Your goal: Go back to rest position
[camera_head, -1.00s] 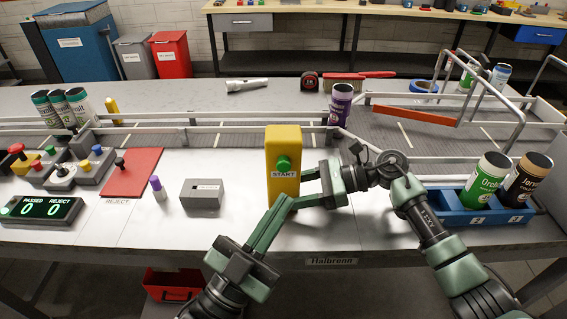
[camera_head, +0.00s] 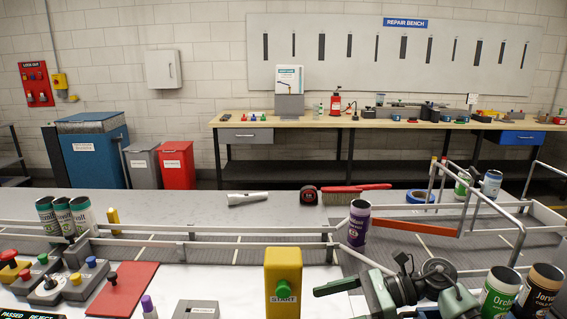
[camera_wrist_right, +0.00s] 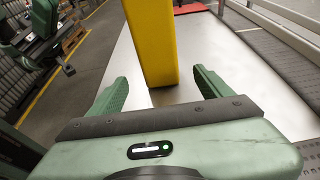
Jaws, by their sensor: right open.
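My right gripper (camera_wrist_right: 158,84) is open in the right wrist view, its two green fingers apart. The yellow START box (camera_wrist_right: 150,40) rises beyond the fingertips, and none of it looks gripped. My left gripper is not seen in the head view. Green and black arm parts show at the upper left of the right wrist view, but no clear fingers.
A purple can (camera_head: 357,222) stands by the conveyor rails. Two cans, one green (camera_head: 498,290) and one brown (camera_head: 540,290), stand at the lower right beside my right arm. Control buttons (camera_head: 48,290) and a red REJECT pad (camera_head: 122,288) lie at left.

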